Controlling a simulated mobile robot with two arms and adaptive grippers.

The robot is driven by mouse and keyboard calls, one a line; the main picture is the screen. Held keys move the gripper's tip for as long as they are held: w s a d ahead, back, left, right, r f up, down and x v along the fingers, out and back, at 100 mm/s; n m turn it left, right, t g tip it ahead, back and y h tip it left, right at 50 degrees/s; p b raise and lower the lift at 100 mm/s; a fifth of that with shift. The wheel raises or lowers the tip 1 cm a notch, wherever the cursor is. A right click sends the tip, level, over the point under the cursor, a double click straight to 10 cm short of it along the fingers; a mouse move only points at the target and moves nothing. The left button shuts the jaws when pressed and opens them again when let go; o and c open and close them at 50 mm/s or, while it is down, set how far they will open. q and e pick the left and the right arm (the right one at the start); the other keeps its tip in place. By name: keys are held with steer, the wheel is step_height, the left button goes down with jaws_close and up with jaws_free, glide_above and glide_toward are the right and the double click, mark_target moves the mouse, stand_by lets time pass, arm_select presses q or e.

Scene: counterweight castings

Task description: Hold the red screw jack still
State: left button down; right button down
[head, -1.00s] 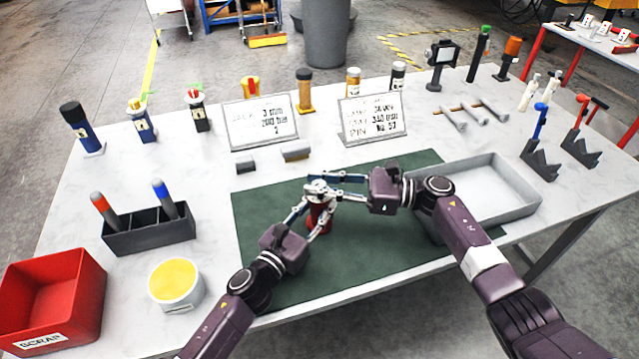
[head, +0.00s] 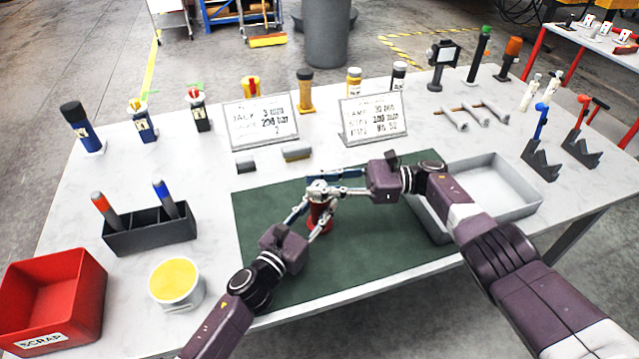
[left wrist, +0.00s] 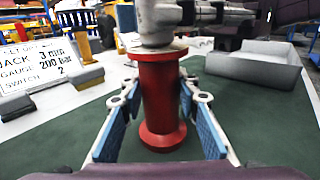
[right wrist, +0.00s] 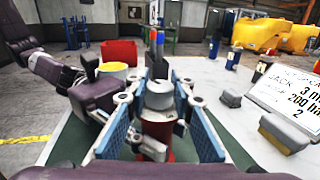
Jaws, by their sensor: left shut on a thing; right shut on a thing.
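The red screw jack (head: 321,214) stands upright on the green mat (head: 400,246). In the left wrist view its red, spool-shaped body (left wrist: 160,100) has a wide flange at top and bottom. My left gripper (head: 315,218) is shut on this red body from the near left, one blue-padded finger on each side. My right gripper (head: 322,186) is shut on the jack's grey top part from the right. The right wrist view shows the grey head (right wrist: 159,95) between its fingers, with the red body below. The fingers hide part of the jack in the head view.
A grey tray (head: 527,212) lies right of the jack, under my right arm. Two placards (head: 260,122) (head: 372,117) and two small grey blocks (head: 246,166) (head: 296,154) are behind. A black holder (head: 150,236), yellow-topped tub (head: 177,284) and red scrap bin (head: 50,300) stand left.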

mark_target(319, 184)
steer(key=shift+f, duration=0.2)
steer(key=c, duration=1.6)
jaws_free()
steer(key=shift+r, duration=0.1)
steer(key=shift+r, duration=0.15)
steer(key=shift+r, duration=4.9)
